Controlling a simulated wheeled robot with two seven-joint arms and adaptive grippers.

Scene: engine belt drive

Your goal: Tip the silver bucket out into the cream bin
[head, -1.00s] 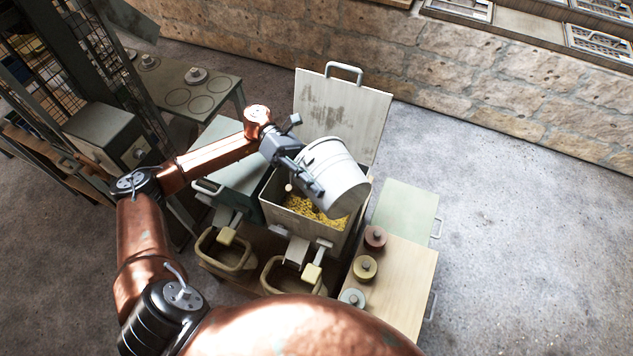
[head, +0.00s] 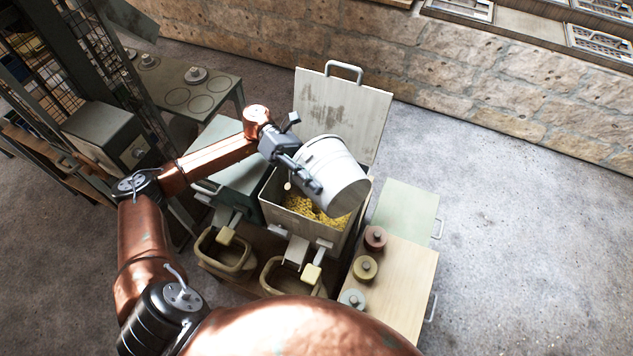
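The silver bucket (head: 331,176) is a pale metal pail, tilted over the open cream bin (head: 274,208), its mouth hidden from view. The bin's lid (head: 341,112) stands raised behind it. Yellow pieces (head: 318,210) lie in the bin below the bucket. A small pale round thing shows at the bin's left, near the gripper. My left gripper (head: 305,178) reaches in from the left and its fingers are at the bucket's near left side, holding it up above the bin. My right gripper is not in view.
A wooden-topped surface (head: 396,290) with several round weights stands at the right front. A green-topped bin (head: 230,165) is left of the cream bin. Clear floor lies to the right.

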